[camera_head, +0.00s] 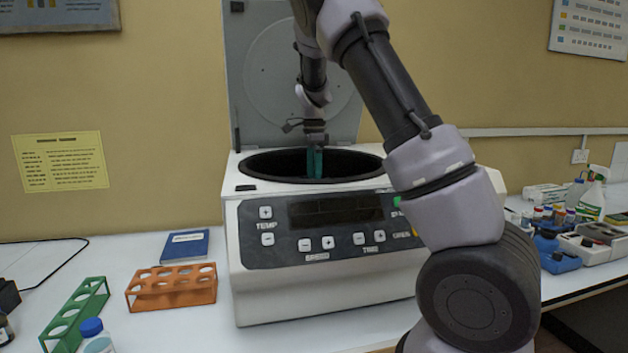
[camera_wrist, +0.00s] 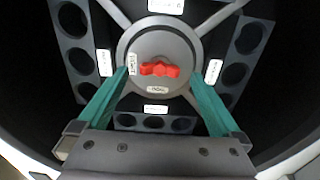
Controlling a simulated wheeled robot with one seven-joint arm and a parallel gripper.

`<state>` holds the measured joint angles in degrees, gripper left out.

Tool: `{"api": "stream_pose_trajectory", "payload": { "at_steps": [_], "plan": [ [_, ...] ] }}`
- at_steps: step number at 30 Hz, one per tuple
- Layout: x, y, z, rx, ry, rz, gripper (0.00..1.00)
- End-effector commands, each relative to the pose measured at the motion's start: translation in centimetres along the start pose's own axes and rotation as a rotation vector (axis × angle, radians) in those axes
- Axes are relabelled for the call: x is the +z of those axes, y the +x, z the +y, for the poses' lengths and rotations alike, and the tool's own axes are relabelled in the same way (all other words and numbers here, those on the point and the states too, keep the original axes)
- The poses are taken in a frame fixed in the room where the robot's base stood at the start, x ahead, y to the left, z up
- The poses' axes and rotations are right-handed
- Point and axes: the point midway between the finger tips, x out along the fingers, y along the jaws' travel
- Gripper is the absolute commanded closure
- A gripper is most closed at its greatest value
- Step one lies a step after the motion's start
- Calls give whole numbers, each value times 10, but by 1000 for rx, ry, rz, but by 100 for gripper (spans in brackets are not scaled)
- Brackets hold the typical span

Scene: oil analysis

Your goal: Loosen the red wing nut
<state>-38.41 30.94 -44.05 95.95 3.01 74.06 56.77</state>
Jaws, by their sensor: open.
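The red wing nut (camera_wrist: 160,69) sits at the centre of the grey rotor hub (camera_wrist: 140,48) in the wrist view, its wings lying roughly left to right. My gripper (camera_wrist: 160,78) is open, with one green finger on each side of the nut and a clear gap to it. In the head view, my gripper (camera_head: 315,163) reaches down into the bowl of the white centrifuge (camera_head: 330,285). The nut is hidden in the head view.
The centrifuge's grey lid (camera_head: 262,75) stands open behind my arm. Dark rotor buckets with round holes (camera_wrist: 73,20) surround the hub. An orange rack (camera_head: 172,291), a green rack (camera_head: 75,313) and a blue book (camera_head: 186,246) lie left of the centrifuge.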

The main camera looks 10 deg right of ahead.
Motion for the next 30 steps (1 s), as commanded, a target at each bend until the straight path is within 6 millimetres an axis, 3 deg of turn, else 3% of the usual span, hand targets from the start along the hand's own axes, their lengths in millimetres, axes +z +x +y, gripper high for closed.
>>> {"api": "stream_pose_trajectory", "payload": {
  "at_steps": [6,14,17,21,30],
  "plan": [
    [0,17,0,0,0,1,0],
    [0,18,0,-1,-1,0,0],
    [0,18,0,-1,-1,0,31],
    [0,18,0,-1,-1,0,84],
    [-1,18,0,-1,-33,-1,86]
  ]
}}
